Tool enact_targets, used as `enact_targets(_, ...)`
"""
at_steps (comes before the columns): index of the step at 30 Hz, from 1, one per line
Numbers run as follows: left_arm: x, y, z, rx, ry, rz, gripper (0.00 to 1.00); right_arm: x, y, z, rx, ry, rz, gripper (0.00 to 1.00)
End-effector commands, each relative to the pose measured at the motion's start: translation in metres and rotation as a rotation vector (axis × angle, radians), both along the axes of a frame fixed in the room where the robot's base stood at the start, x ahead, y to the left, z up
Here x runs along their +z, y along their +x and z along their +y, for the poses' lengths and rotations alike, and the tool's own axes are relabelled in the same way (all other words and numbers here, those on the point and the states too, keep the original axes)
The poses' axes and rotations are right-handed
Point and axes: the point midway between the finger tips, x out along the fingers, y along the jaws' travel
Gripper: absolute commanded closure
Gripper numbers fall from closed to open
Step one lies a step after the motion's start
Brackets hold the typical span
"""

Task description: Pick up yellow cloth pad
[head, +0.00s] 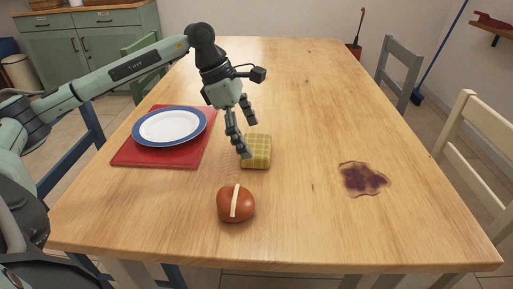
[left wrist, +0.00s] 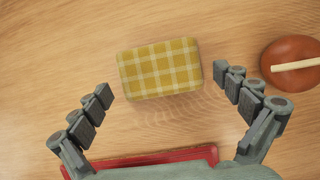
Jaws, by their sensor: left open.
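The yellow cloth pad (head: 258,152) is a checked, rounded block lying flat on the wooden table, right of the red mat. My left gripper (head: 246,138) is above and beside it, with its fingers pointing down and partly in front of the pad's left edge. In the left wrist view the pad (left wrist: 160,68) lies just beyond and between the two spread fingertips (left wrist: 163,82). The gripper is open and empty. The pad shows whole there. My right gripper is not in view.
A red-brown round object with a pale strip (head: 236,203) sits in front of the pad. A blue-rimmed plate (head: 169,126) rests on a red mat (head: 153,160) at left. A dark stain (head: 363,179) marks the table (head: 310,110) at right. The table's far half is clear.

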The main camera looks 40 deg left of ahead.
Motion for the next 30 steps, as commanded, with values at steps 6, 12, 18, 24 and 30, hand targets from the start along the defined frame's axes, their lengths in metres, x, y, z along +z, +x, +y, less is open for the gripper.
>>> enact_targets(6, -0.017, 0.004, -0.006, 0.001, -0.001, 0.000, 0.00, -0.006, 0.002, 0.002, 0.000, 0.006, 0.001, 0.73)
enact_targets(12, -0.017, 0.004, -0.006, 0.001, -0.002, -0.001, 0.00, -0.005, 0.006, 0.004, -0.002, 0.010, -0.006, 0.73)
enact_targets(18, -0.017, 0.004, -0.006, 0.001, -0.002, -0.001, 0.25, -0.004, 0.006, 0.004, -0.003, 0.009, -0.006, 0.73)
enact_targets(24, -0.017, 0.004, -0.007, 0.000, -0.001, -0.002, 0.39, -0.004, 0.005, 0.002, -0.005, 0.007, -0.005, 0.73)
enact_targets(30, -0.015, 0.004, -0.007, 0.000, -0.002, -0.002, 0.39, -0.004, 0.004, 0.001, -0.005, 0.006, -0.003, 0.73)
